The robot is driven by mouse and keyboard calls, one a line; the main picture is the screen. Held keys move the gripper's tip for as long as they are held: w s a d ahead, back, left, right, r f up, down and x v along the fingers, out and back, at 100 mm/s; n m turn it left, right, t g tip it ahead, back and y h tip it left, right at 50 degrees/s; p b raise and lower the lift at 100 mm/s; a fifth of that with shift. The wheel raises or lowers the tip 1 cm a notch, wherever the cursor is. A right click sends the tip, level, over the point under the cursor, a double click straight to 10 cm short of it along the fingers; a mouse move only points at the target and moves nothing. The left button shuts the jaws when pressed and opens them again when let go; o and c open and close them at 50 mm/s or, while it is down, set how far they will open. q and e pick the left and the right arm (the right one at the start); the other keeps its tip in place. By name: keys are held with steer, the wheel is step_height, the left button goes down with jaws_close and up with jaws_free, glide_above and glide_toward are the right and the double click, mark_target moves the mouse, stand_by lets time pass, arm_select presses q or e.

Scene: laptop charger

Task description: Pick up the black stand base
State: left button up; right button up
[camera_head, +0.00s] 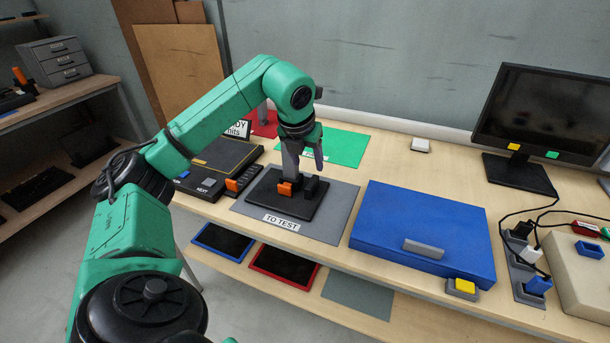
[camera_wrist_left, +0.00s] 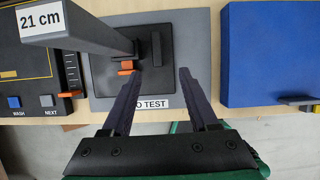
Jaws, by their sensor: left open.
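The black stand base (camera_head: 305,210) is a flat dark plate lying on the grey mat labelled TO TEST. It bears an orange piece (camera_head: 287,188) and an upright black block. In the left wrist view, the base (camera_wrist_left: 103,73) shows with a grey post labelled "21 cm" (camera_wrist_left: 85,32) rising towards the camera. My left gripper (camera_head: 305,157) is above the base, fingers pointing down. In the left wrist view, its fingers (camera_wrist_left: 155,88) are spread with nothing between them. The gripper partly hides the post in the head view. My right gripper is not in view.
A blue box (camera_head: 385,215) with a grey handle lies right of the mat (camera_head: 340,200). A black device (camera_head: 210,165) with buttons stands to the left. A green mat (camera_head: 345,146) lies behind. A monitor (camera_head: 545,105) and power strip (camera_head: 525,275) are at the right.

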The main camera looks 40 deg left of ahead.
arm_select(q)
glide_above(310, 185)
steer(key=s+d, duration=0.1)
steer(key=s, duration=0.2)
step_height(310, 185, down, 5)
steer(key=shift+d+f, duration=0.15)
steer(key=x, duration=0.6)
steer(key=shift+w+a+f+p, duration=0.25)
steer(key=shift+f+p, duration=0.05)
steer(key=shift+p, duration=0.1)
steer(key=shift+w+f, duration=0.15)
steer(key=shift+f, duration=0.1)
steer(key=shift+c, duration=0.6)
jaws_close()
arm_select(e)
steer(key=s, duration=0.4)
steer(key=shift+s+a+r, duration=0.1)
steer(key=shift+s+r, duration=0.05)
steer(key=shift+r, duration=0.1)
arm_select(q)
steer(key=shift+r, duration=0.15)
